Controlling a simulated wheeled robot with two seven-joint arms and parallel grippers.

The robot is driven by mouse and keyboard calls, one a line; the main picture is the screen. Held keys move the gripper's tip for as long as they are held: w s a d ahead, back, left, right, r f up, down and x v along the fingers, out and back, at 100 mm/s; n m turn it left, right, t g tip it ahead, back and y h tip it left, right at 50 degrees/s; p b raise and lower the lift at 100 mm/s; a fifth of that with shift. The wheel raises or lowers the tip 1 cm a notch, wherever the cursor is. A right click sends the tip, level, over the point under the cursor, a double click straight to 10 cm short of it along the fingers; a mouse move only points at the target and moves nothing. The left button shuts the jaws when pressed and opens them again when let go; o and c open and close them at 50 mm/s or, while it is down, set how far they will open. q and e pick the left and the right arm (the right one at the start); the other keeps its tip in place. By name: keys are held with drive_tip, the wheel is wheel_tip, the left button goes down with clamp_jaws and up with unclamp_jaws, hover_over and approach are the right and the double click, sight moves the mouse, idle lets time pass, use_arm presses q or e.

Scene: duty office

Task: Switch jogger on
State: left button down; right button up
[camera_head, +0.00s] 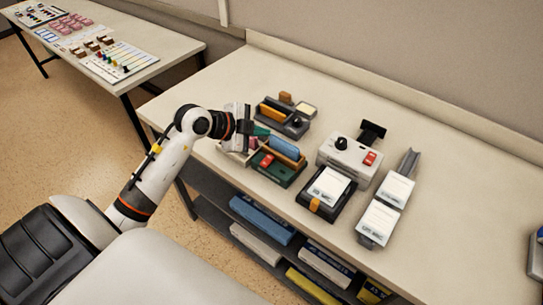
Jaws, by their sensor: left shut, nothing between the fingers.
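My left gripper (252,132) is shut and empty, held over the left part of the long table, close to a green device (283,176). That device has a red switch (267,161) and a blue block at its back. Right of it stands a pale grey box (350,157) with a black knob (341,143) and another red switch (370,158). No readable label tells which device is the jogger. The switch positions are too small to tell. My gripper partly hides a small pale tray at the green device's left. My right gripper is not in view.
A dark device with an orange bar (272,112) stands behind the gripper. A black holder with white cards (328,188) and a grey rack with cards (380,222) stand in front. Binders (262,219) lie on the shelf below. The table's right part is mostly clear.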

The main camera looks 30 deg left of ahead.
use_arm(q)
drive_tip(key=shift+f, duration=0.1)
drive_tip(key=b, duration=0.7)
hover_over(264, 162)
wheel_tip(264, 162, down, 6)
drive_tip(key=shift+f, duration=0.1)
drive_tip(key=shift+w+f+b, duration=0.25)
drive_tip(key=shift+f+b, duration=0.5)
drive_tip(key=shift+f, duration=0.35)
drive_tip(key=shift+f, duration=0.15)
idle(0.6)
drive_tip(key=shift+w+f, duration=0.1)
drive_tip(key=shift+f, duration=0.15)
